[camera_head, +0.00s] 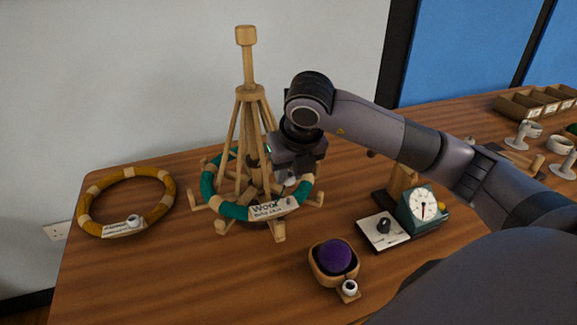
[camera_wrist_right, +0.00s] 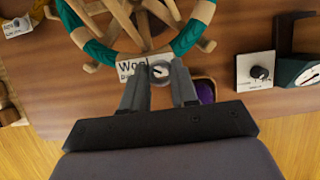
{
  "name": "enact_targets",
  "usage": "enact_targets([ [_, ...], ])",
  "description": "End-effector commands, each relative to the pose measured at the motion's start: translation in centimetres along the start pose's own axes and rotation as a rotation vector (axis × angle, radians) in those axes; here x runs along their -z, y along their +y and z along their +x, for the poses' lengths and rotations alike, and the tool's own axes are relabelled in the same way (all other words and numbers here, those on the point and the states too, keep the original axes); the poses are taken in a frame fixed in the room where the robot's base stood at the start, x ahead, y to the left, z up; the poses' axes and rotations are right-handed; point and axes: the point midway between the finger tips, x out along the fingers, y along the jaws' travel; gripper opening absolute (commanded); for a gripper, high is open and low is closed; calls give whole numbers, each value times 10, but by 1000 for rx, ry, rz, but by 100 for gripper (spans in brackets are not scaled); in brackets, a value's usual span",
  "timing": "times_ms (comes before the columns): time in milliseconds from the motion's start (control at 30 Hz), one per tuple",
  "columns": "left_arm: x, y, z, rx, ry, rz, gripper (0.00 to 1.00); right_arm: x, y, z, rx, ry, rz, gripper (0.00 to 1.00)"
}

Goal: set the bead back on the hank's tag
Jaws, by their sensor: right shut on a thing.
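A teal hank (camera_head: 228,210) tied with pale bands rests around the lower arms of a wooden swift. Its white tag (camera_head: 268,209), reading "Wool", lies on the front of the hank; it also shows in the right wrist view (camera_wrist_right: 128,70). My right gripper (camera_head: 288,177) is over the hank's front right, just behind and above the tag. In the right wrist view its fingers are shut on a small white-grey bead (camera_wrist_right: 160,72) with a dark centre. The bead appears at the tag's right end; I cannot tell whether they touch. My left gripper is not in view.
The wooden swift (camera_head: 248,95) stands tall beside my right arm. A mustard hank (camera_head: 85,196) with a tag and bead lies left. A wooden bowl (camera_head: 319,268) with a purple ball stands in front, a dial scale (camera_head: 422,208) to the right. Bare table lies front left.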

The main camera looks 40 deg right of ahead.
Motion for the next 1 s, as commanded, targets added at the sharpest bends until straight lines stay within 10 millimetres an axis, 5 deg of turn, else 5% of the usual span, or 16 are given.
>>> enact_targets([
  [1000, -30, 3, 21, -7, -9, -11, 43, 21, 0, 50, 1, 0, 1, 1],
])
